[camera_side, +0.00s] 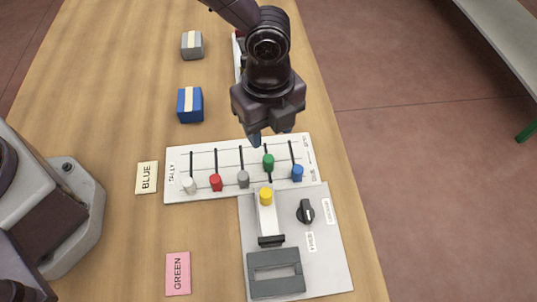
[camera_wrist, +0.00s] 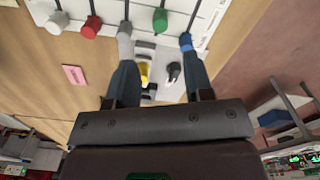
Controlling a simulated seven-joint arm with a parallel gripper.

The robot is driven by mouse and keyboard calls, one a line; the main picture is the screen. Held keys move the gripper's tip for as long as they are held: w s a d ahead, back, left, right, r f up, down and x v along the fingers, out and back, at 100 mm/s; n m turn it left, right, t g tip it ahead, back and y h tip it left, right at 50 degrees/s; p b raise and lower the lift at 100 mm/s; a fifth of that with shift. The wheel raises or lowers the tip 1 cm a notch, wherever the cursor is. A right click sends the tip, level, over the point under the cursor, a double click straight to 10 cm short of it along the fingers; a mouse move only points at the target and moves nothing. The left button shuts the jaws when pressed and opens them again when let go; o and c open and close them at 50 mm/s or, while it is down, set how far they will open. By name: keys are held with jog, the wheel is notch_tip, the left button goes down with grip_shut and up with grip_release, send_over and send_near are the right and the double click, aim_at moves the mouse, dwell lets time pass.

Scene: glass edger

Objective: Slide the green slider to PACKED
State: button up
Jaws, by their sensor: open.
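The green slider (camera_side: 268,160) sits about midway along its slot on the white TALLY panel (camera_side: 210,197), farther up than the other knobs. In the wrist view the green slider (camera_wrist: 160,20) shows at the top, between and beyond my fingertips. My gripper (camera_side: 270,138) is over the panel's far edge, close to the green slider. Its jaws are open and empty; the wrist view shows the two fingers (camera_wrist: 155,65) spread apart. I cannot tell if a finger touches the panel. The end label beside the slots is too small to read for certain.
White (camera_side: 190,186), red (camera_side: 216,182), grey (camera_side: 243,179) and blue (camera_side: 297,173) knobs stand in neighbouring slots. A plate with a yellow knob (camera_side: 265,196) and black dial (camera_side: 305,211) adjoins the panel. Blue (camera_side: 190,105) and grey (camera_side: 192,45) boxes lie farther back.

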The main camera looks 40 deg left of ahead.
aim_at(269, 158)
notch_tip(269, 158, down, 10)
jog(key=shift+r, duration=0.1)
jog(key=shift+c, duration=0.2)
